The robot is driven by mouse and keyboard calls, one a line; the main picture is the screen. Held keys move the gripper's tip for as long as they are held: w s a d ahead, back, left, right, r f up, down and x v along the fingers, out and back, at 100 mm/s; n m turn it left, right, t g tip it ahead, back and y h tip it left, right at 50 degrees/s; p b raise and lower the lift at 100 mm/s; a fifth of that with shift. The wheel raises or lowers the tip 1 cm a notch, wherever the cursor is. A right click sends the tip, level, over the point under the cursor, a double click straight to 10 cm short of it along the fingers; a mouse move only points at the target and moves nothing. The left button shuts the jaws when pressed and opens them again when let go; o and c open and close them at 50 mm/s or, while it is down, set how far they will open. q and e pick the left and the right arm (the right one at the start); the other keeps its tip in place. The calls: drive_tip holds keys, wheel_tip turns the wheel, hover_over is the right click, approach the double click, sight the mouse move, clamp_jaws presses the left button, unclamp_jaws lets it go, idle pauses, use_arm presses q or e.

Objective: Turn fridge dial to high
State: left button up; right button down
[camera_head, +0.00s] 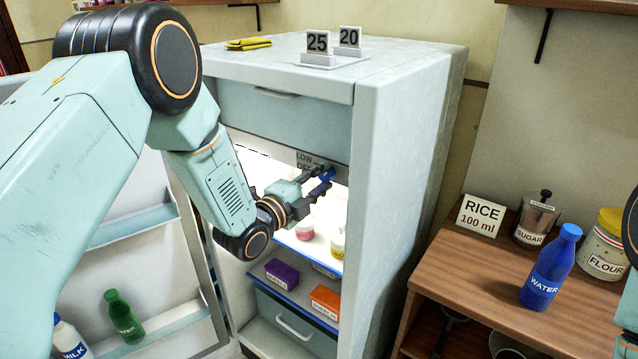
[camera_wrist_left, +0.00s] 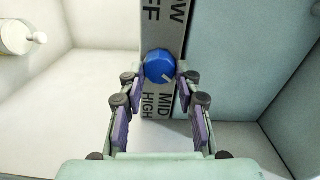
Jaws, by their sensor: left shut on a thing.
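The fridge dial is a round blue knob (camera_wrist_left: 159,66) on a grey label strip (camera_wrist_left: 152,22) inside the open fridge (camera_head: 405,120). In the wrist view its white mark points to the lower right, toward the MID lettering (camera_wrist_left: 165,104). HIGH (camera_wrist_left: 148,105) is printed beside MID, and partly cut-off lettering shows at the top. My left gripper (camera_head: 327,180) reaches into the upper compartment and is shut on the dial; its fingers (camera_wrist_left: 160,88) lie on either side of it. In the head view the gripper mostly hides the dial. My right gripper is not in view.
The open fridge door (camera_head: 150,235) holds a green bottle (camera_head: 122,315) and a milk bottle (camera_head: 70,340). Purple (camera_head: 282,274) and orange (camera_head: 325,301) boxes stand on a shelf below the gripper. A blue water bottle (camera_head: 550,270) stands on the wooden counter at right.

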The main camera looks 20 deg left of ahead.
use_arm(q)
drive_tip(key=m+b, duration=0.2)
drive_tip(key=m, duration=0.5)
idle(0.7)
drive_tip(key=o, duration=1.2)
drive_tip(key=shift+d, duration=0.1)
drive_tip(key=shift+c, duration=0.2)
drive_tip(key=shift+s+f, duration=0.1)
drive_tip(key=v, duration=1.2)
